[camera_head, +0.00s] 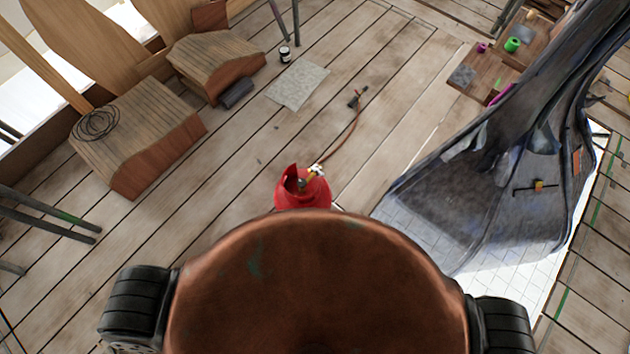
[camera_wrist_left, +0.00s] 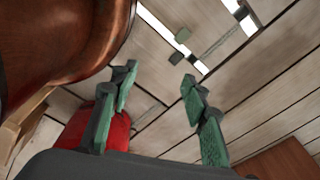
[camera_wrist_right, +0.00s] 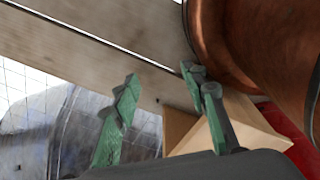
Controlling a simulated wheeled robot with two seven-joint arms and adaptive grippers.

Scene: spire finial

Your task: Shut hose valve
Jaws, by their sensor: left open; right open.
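A red gas cylinder (camera_head: 303,195) stands on the plank floor in the middle of the head view, its lower part hidden. A small yellow and white valve (camera_head: 315,171) sits at its top beside the red collar; its setting is too small to tell. A reddish-brown hose (camera_head: 350,134) runs from there to a dark torch-like end (camera_head: 356,98) on the floor. My left gripper (camera_wrist_left: 157,82) is open and empty; red, probably the cylinder (camera_wrist_left: 78,136), shows behind its left finger. My right gripper (camera_wrist_right: 160,76) is open and empty, with red (camera_wrist_right: 292,140) at the right edge.
Wooden blocks (camera_head: 140,135) stand at left, one bearing a coil of wire (camera_head: 96,122). A grey sheet (camera_head: 298,84) and a small jar (camera_head: 285,54) lie beyond. A grey tarp (camera_head: 500,190) hangs at right over a floor opening.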

